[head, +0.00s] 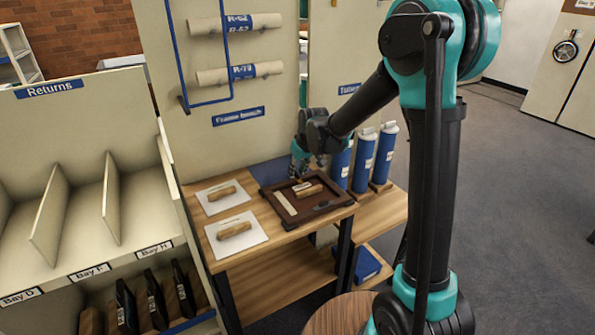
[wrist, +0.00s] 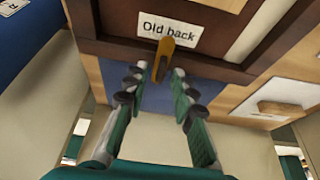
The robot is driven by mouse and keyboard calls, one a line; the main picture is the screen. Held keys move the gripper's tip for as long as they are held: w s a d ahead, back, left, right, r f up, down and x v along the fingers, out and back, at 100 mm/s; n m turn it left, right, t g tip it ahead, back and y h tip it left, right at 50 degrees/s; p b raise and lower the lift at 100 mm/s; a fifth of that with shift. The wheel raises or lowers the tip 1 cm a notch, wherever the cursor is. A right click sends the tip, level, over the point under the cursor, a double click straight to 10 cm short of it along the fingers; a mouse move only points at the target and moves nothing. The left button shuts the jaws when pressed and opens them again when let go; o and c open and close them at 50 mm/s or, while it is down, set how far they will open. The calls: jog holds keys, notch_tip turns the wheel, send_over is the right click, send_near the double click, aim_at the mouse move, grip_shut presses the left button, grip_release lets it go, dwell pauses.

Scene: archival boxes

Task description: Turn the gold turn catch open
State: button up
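The gold turn catch (wrist: 163,58) shows in the wrist view as a small upright tab over the near edge of the frame's back, just under the "Old back" label (wrist: 168,30). The dark brown frame (wrist: 220,65) lies flat on the bench in the head view (head: 331,207). My gripper (wrist: 160,71) is open, with one fingertip on each side of the catch's lower end; I cannot tell whether either touches it. In the head view my gripper (head: 299,165) is at the frame's far edge, and the catch is too small to make out.
White sheets with brown blocks (head: 234,230) lie left of the frame on the wooden bench (head: 285,238). Blue tubes (head: 364,162) stand close on the right. A panel with rolled tubes (head: 239,72) rises behind. A Returns rack (head: 75,180) stands at left.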

grip_shut()
jog(key=m+h, duration=0.1)
jog(key=m, duration=0.3)
jog(key=shift+a+t, duration=0.15)
jog(key=shift+t, duration=0.15)
jog(key=m+h, duration=0.2)
jog(key=m, duration=0.2)
jog(key=shift+a, duration=0.1)
jog(key=m+h, duration=0.2)
jog(key=m, duration=0.3)
jog(key=shift+a, duration=0.1)
jog(key=shift+w+a+m+g+h, duration=0.1)
jog(key=shift+m+g+h, duration=0.3)
jog(key=shift+m, duration=0.85)
jog(key=shift+m+g+h, duration=0.3)
jog(key=shift+m+g, duration=0.2)
jog(key=shift+m, duration=0.75)
